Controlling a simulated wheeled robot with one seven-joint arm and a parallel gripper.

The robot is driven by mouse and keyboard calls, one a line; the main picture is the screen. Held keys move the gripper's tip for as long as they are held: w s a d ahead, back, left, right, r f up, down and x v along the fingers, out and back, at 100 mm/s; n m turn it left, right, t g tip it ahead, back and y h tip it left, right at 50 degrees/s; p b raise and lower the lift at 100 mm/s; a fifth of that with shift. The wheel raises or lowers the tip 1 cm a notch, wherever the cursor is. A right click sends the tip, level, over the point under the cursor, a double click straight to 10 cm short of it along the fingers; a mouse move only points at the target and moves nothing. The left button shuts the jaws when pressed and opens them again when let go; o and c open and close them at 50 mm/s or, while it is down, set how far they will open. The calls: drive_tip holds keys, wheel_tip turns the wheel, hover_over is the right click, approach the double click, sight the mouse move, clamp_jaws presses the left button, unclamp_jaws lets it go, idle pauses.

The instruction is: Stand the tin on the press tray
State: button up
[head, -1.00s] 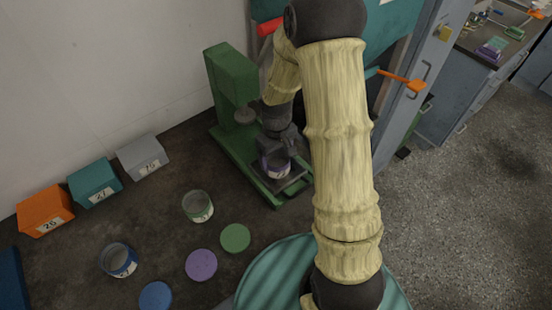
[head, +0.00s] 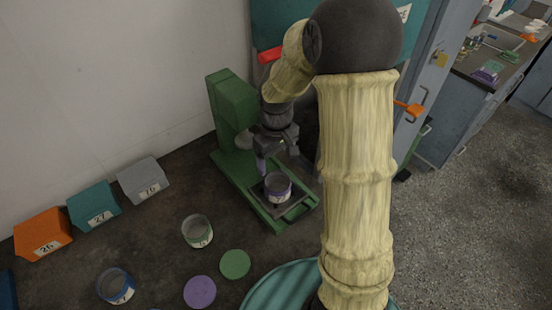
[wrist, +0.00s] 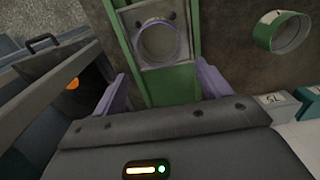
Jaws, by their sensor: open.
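A tin with a purple band (head: 277,187) stands upright on the press tray (head: 297,209) of the green press. It also shows in the wrist view (wrist: 159,42), seen from above within the tray's outline. My gripper (head: 277,160) is above and slightly behind the tin, apart from it. In the wrist view its two purple fingers are spread wide and empty (wrist: 160,85), with the tin ahead of them.
The green press column (head: 232,112) rises close behind my gripper. An open green-banded tin (head: 197,231), an open blue-banded tin (head: 116,286), a green lid (head: 235,264) and a purple lid (head: 200,291) lie to the left. Numbered boxes (head: 92,205) line the wall.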

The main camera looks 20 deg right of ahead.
drive_tip(key=shift+s, duration=0.1)
drive_tip(key=s+r+m+t, duration=0.2)
drive_tip(key=s+r+m, duration=0.2)
drive_tip(key=s, duration=0.8)
drive_tip(key=shift+d+m+t, duration=0.15)
drive_tip(key=shift+m+t, duration=0.15)
drive_tip(key=shift+w, duration=0.1)
